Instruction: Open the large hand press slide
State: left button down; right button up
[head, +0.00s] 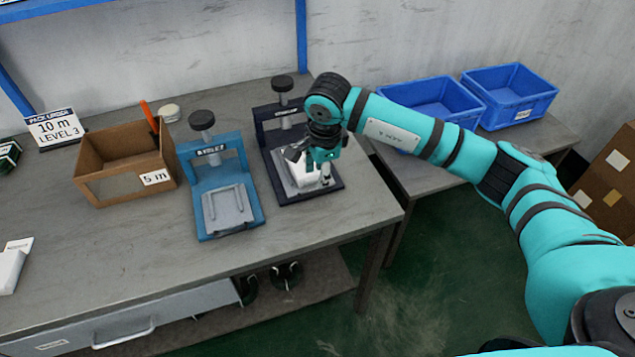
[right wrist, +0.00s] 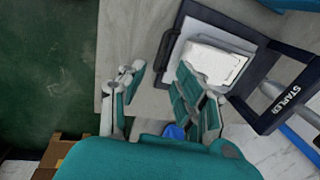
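A dark hand press (head: 272,138) with a black knob stands on the workbench, and a white block (head: 303,176) sits on its base plate. I cannot tell which press is the large one. My right gripper (head: 318,162) is over the dark press, partly hiding it. In the wrist view its fingers (right wrist: 160,76) are apart with nothing between them, one overlapping the block's side. My left gripper is not in view.
A cardboard box (head: 108,192) marked 5 m stands left of the blue press. Two blue crates (head: 522,112) sit on a side table at the right.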

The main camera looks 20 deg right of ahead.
jog(key=shift+s+r, duration=0.2)
jog(key=shift+r, duration=0.9)
jog(key=shift+s+r, duration=0.15)
jog(key=shift+r, duration=0.9)
